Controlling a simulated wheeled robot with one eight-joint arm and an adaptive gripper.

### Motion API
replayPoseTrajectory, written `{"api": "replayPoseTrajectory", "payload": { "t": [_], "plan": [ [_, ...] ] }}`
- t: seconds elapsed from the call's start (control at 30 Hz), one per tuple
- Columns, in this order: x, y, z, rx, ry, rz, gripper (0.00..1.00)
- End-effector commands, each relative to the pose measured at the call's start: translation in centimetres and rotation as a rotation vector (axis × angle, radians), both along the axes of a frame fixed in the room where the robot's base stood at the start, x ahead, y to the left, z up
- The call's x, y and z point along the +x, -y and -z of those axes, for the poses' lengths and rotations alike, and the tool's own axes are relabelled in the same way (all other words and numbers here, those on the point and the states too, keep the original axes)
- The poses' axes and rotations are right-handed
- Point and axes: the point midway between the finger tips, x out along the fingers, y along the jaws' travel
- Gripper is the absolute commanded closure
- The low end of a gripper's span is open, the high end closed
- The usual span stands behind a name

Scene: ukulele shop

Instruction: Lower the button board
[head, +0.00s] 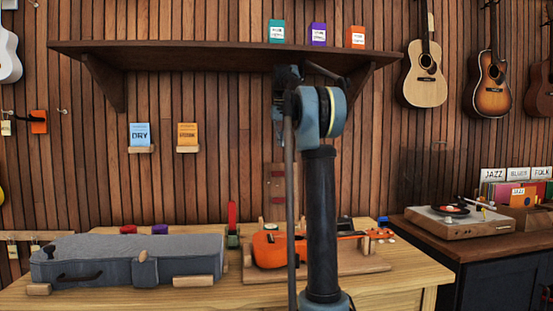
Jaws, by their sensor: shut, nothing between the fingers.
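A narrow reddish-brown upright panel (277,188) hangs on the slatted wall below the shelf, just left of my arm, with a small pale mark near its top. It may be the button board, but buttons cannot be made out at this size. My arm stands upright in front of it and hides what lies to its right. My arm's bent upper part reaches up to the shelf's height. My gripper cannot be made out; it seems hidden behind my own arm links.
A wall shelf (180,50) spans above. On the wooden bench (395,283) lie a grey case (130,258) at left and an orange ukulele (270,250) partly behind my arm. A record player (458,222) stands on the dark cabinet at right. Guitars (425,75) hang upper right.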

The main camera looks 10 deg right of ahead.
Motion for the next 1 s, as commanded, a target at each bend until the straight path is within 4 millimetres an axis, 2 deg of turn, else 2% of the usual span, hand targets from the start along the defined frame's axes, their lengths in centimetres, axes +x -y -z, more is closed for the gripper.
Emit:
{"api": "replayPoseTrajectory", "payload": {
  "t": [0.23, 0.67, 0.8, 1.0],
  "plan": [
    [0.5, -2.2, 2.8, 0.000, 0.000, -0.026, 1.00],
    [1.5, -2.7, 10.0, 0.000, 0.000, -0.031, 1.00],
    [-0.5, -2.7, 9.3, 0.000, 0.000, -0.031, 1.00],
    [-2.0, -2.7, 9.0, 0.000, 0.000, -0.031, 1.00]
  ]
}}
